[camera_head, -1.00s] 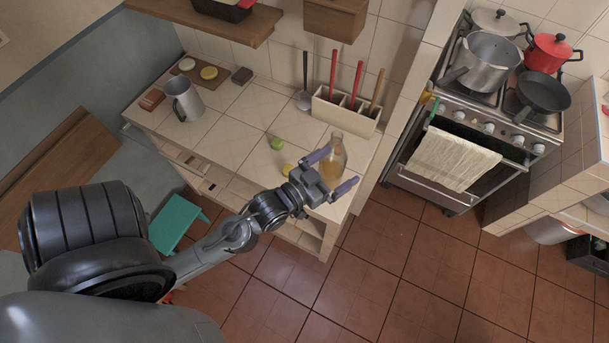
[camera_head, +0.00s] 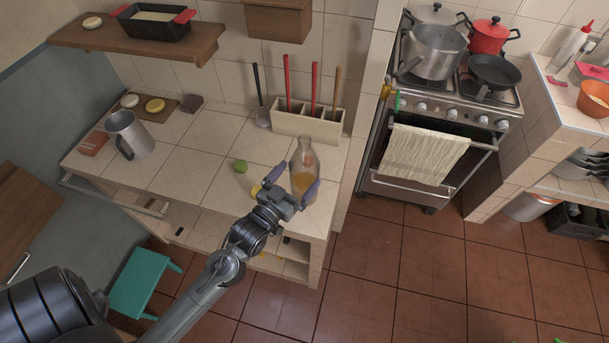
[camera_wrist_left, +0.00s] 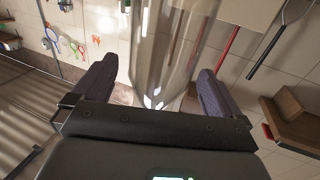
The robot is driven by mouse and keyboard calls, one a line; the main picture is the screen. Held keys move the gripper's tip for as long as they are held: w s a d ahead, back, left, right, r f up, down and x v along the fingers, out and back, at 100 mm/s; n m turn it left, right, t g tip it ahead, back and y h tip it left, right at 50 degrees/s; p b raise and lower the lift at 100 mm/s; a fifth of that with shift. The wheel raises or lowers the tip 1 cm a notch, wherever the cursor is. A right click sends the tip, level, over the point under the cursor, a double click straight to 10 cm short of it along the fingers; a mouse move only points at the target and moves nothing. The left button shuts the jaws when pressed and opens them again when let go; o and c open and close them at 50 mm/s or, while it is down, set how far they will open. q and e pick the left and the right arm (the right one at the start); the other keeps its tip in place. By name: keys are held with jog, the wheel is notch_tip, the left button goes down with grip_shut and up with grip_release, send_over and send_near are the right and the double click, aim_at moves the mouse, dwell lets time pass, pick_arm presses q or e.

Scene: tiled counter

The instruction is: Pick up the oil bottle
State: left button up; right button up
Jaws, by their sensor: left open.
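The oil bottle (camera_head: 304,160) is clear glass with yellow-orange liquid in its lower part. It stands upright on the tiled counter (camera_head: 205,190), near its right end. My left gripper (camera_head: 293,181) is open, with one purple-grey finger on each side of the bottle's lower part. In the left wrist view, the bottle (camera_wrist_left: 166,45) rises large and transparent between the two spread fingers (camera_wrist_left: 155,75). Gaps show between the glass and the fingers there. My right gripper is in neither view.
A utensil holder (camera_head: 300,125) stands behind the bottle against the wall. A green fruit (camera_head: 240,166) lies left of the bottle, and a yellow one (camera_head: 256,190) is partly hidden by my gripper. A metal mug (camera_head: 130,135) stands farther left. The stove (camera_head: 440,110) is to the right.

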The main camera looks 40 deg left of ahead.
aim_at(311, 155)
pick_arm(q)
jog(key=shift+w+a+f+p, duration=0.1)
jog(key=shift+w+a+p, duration=0.15)
jog(key=shift+w, duration=1.1)
jog(key=shift+w+a+p, duration=0.1)
jog(key=shift+w+a, duration=0.15)
jog(key=shift+w, duration=1.1)
jog(key=shift+c, duration=0.5)
jog(key=c, duration=0.9)
jog(key=shift+c, duration=0.2)
jog(key=shift+r, duration=0.75)
jog(key=r, duration=0.1)
jog(key=d+r, duration=0.1)
jog(key=r, duration=0.1)
jog(key=shift+d+r, duration=0.15)
jog(key=shift+r, duration=0.1)
jog(key=w+d+r, duration=0.1)
jog(key=d+r, duration=0.5)
jog(key=d, duration=0.4)
jog(key=shift+w+d, duration=0.15)
